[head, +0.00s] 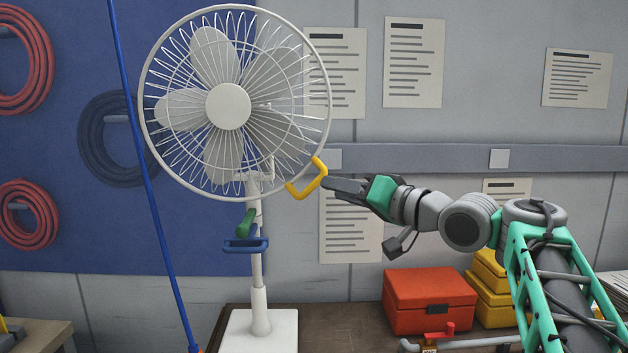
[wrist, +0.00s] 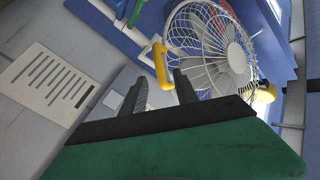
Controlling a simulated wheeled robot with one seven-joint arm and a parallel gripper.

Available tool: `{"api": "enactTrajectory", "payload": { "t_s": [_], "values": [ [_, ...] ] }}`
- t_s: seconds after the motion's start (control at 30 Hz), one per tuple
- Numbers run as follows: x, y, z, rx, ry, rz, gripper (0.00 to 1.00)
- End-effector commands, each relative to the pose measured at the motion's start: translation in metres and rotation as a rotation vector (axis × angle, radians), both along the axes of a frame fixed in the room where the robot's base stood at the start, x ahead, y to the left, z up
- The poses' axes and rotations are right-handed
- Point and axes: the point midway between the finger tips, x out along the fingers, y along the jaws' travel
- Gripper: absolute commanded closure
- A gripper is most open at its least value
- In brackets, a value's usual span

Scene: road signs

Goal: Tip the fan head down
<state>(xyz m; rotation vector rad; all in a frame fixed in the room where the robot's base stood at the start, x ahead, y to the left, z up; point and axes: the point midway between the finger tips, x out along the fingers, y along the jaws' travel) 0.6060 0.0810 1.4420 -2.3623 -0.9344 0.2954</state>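A white standing fan (head: 228,106) faces me in the head view, its round cage looking upright or nearly so. A yellow handle (head: 319,167) sticks out from the cage's lower right edge. My gripper (head: 325,183) is at this handle, coming from the right. In the wrist view the fan (wrist: 210,50) is ahead, and the yellow handle (wrist: 160,62) shows between the tips of my open gripper (wrist: 160,76). There is space on both sides of the handle; I cannot tell whether a finger touches it. A green knob (head: 246,223) and a blue handle (head: 246,245) are on the stand.
The fan's white base (head: 258,332) stands on a brown table (head: 345,325). A red box (head: 428,300) and yellow boxes (head: 490,268) stand to the right, below my arm. A blue pole or cable (head: 150,180) runs left of the fan. Papers hang on the wall behind.

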Motion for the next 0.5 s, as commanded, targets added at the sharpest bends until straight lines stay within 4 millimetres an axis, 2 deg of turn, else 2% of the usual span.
{"api": "enactTrajectory", "payload": {
  "t_s": [0.3, 0.5],
  "values": [
    [0.042, 0.043, 0.001, -0.002, 0.004, 0.004, 0.64],
    [0.052, 0.052, -0.001, -0.004, 0.001, 0.001, 0.64]
  ]
}}
